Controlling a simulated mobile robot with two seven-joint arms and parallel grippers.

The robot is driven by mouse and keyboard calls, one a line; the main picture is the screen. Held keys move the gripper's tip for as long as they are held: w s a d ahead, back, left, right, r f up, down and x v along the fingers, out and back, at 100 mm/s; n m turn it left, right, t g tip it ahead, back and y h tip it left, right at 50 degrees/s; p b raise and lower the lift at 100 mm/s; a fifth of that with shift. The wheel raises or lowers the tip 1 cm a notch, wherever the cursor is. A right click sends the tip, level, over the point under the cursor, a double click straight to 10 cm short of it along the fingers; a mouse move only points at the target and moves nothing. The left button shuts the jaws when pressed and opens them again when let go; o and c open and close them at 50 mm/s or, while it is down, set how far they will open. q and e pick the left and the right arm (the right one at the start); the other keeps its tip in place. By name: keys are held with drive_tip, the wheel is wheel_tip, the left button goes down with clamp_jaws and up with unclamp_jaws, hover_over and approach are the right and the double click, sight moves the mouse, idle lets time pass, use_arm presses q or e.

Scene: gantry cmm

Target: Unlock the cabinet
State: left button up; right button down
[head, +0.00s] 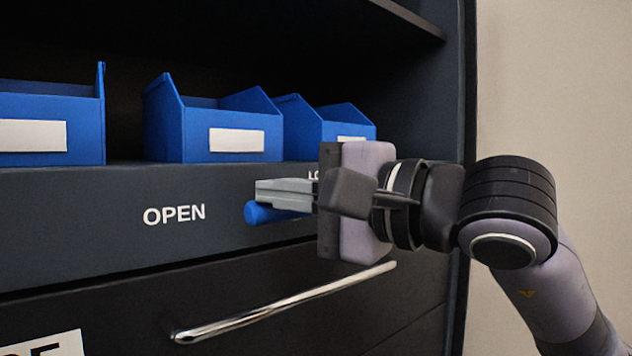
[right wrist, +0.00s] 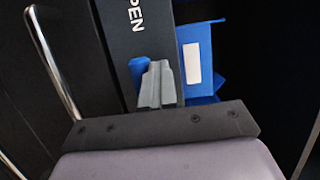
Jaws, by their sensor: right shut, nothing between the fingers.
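The dark cabinet (head: 60,235) has a front band with the word OPEN (head: 174,215) on it. Right of that word a blue lever or knob (head: 258,213) sticks out, partly hidden behind my right gripper. My right gripper (head: 262,190) is shut and empty, its fingertips pointing left, right at the blue part and overlapping its upper side in the picture. In the right wrist view the blue part (right wrist: 138,68) shows beside the shut fingers (right wrist: 158,72). I cannot tell whether they touch. A second label, starting "LO" (head: 313,175), is mostly hidden by the gripper. My left gripper is not in view.
Blue bins (head: 170,135) with white labels stand on the shelf above the band. A long metal bar handle (head: 285,303) runs across the drawer front below my gripper. A pale wall (head: 560,80) lies right of the cabinet's side edge.

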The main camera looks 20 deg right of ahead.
drive_tip(key=s+d+r, duration=0.1)
drive_tip(key=s+d, duration=0.1)
drive_tip(key=s, duration=0.4)
drive_tip(key=shift+s+d, duration=0.2)
drive_tip(key=shift+r, duration=0.1)
idle(0.3)
